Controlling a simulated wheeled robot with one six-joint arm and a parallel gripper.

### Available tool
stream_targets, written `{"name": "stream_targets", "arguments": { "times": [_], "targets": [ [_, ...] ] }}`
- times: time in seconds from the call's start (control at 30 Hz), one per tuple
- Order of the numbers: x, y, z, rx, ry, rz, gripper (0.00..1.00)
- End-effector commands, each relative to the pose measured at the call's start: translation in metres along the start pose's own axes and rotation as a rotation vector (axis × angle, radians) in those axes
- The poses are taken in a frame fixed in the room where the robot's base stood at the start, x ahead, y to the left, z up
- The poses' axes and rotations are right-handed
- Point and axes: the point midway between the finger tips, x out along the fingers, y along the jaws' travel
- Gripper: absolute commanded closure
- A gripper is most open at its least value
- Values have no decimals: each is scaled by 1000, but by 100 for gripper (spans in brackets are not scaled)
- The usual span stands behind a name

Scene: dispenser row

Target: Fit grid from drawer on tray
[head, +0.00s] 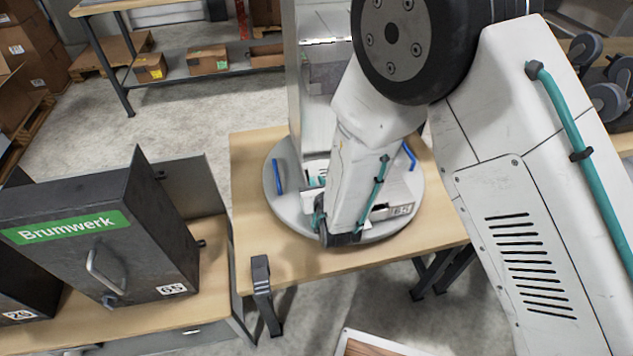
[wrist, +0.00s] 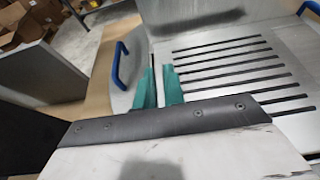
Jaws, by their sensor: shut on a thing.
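The grid, a silver plate with several dark slots (wrist: 222,66), lies to the right of the fingers in the wrist view. My gripper (wrist: 158,86) has its teal fingers close together on a thin upright edge at the grid's left side. The round grey tray (head: 277,205) with blue handles stands on a wooden table in the head view; its rim also shows in the wrist view (wrist: 130,82). In the head view my arm hides most of the grid and the fingertips. Whether the grid rests on the tray or hovers above it cannot be told.
A tall metal dispenser (head: 311,118) stands at the tray's back. A dark box labelled Brumwerk (head: 150,245) with a handle stands on the left bench, beside an open grey panel (head: 190,190). A gap separates bench and table. A shelf with cartons is behind.

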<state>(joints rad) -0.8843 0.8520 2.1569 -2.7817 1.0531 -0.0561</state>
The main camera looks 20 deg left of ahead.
Motion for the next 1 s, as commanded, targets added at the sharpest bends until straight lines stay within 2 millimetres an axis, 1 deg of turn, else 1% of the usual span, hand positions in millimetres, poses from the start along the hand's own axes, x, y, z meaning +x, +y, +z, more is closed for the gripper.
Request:
{"name": "stream_targets", "arguments": {
  "times": [0.47,1.0],
  "targets": [
    [-1,2,0,-1,-1,2,100],
    [4,2,-12,-2,-1,1,100]
  ]
}}
